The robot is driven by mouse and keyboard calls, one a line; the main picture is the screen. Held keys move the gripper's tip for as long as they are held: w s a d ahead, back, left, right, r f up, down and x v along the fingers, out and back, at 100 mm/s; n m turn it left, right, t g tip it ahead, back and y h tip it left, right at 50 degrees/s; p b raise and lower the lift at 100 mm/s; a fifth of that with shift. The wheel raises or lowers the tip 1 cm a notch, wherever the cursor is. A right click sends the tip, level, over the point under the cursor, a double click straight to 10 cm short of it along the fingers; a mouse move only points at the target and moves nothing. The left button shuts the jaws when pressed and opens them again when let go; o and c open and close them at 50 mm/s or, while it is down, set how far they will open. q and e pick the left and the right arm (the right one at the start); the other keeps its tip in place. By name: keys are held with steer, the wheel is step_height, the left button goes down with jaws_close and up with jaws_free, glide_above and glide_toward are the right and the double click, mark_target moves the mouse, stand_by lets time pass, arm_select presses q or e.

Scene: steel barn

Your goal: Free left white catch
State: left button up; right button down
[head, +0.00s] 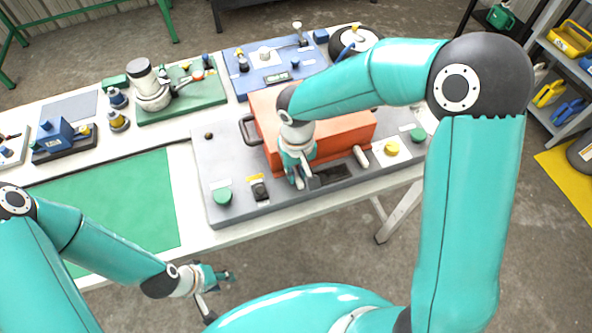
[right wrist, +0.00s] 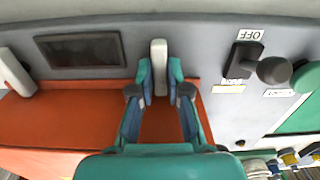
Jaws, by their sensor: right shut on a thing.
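The orange box (head: 345,128) sits on a grey panel (head: 240,165) on the bench. In the right wrist view, the left white catch (right wrist: 158,52) stands at the orange box's edge (right wrist: 60,115). My right gripper (right wrist: 159,88) is shut on this catch, one finger on each side. In the head view, my right gripper (head: 297,178) comes down at the box's front and mostly hides the catch. The other white catch (head: 361,156) is further right along the front. My left gripper (head: 222,277) is low, in front of the bench; its jaw opening is unclear.
A dark display (head: 330,177) lies right of my right gripper. A black switch (head: 258,190) and green button (head: 222,196) are left of it; a yellow button (head: 391,148) is at right. The green mat (head: 120,215) is bare.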

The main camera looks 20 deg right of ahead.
steer(key=n, duration=0.3)
steer(key=shift+n+b, duration=0.35)
steer(key=shift+n, duration=0.05)
steer(key=n, duration=0.4)
steer(key=shift+w+r+n, duration=0.1)
steer(key=shift+n, duration=0.2)
steer(key=n, duration=0.4)
steer(key=n+p, duration=0.1)
steer(key=n, duration=0.3)
steer(key=shift+n, duration=0.3)
steer(key=c, duration=1.1)
jaws_free()
steer(key=shift+c, duration=0.2)
